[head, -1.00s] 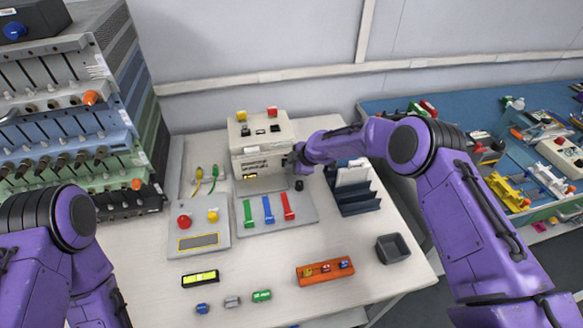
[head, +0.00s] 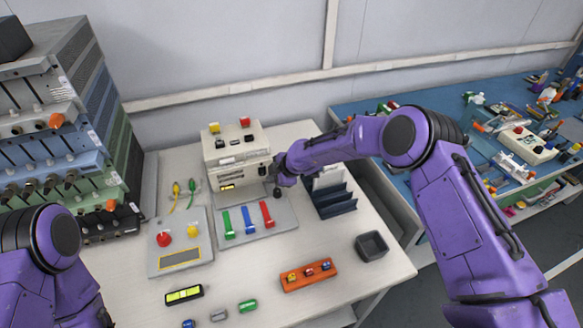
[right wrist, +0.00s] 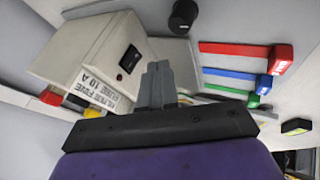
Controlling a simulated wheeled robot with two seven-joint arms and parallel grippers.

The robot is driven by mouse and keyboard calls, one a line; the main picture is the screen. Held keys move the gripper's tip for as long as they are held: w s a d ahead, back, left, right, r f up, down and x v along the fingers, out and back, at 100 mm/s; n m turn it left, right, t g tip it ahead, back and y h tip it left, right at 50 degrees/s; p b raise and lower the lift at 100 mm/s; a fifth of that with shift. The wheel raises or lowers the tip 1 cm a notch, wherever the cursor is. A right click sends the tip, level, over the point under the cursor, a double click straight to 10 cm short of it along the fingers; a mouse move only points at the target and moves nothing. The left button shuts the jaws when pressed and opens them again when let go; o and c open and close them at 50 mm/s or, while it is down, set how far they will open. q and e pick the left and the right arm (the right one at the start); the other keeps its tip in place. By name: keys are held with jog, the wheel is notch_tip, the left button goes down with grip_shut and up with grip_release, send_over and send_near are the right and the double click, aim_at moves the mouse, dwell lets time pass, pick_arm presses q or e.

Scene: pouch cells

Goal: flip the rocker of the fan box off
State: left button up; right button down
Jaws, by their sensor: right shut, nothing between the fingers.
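The beige box (head: 222,158) stands at the back of the white table, with small black parts and a yellow and a red piece on top. In the right wrist view the box (right wrist: 80,48) shows a black rocker (right wrist: 131,58) with a small red spot beside it and a label that reads "FUSE 10 A". Which way the rocker is tipped I cannot tell. My right gripper (head: 268,171) is at the box's right front side. In the wrist view its fingers (right wrist: 158,80) are shut and empty, close to the box; contact is unclear. My left gripper is outside the picture.
A black knob (head: 277,193) stands just below the right gripper. Green, blue and red bars (head: 247,220) lie on a grey plate in front of the box.

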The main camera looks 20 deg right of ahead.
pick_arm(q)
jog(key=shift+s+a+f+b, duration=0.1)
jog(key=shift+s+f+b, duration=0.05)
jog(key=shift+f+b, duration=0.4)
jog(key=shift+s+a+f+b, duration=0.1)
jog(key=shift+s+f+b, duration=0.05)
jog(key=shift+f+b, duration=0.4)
pick_arm(e)
jog(key=v, duration=0.9)
jog(key=shift+w+r, duration=0.15)
jog(key=shift+r, duration=0.4)
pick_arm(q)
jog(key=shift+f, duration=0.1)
pick_arm(e)
jog(key=shift+w+a, duration=0.1)
jog(key=shift+a, duration=0.05)
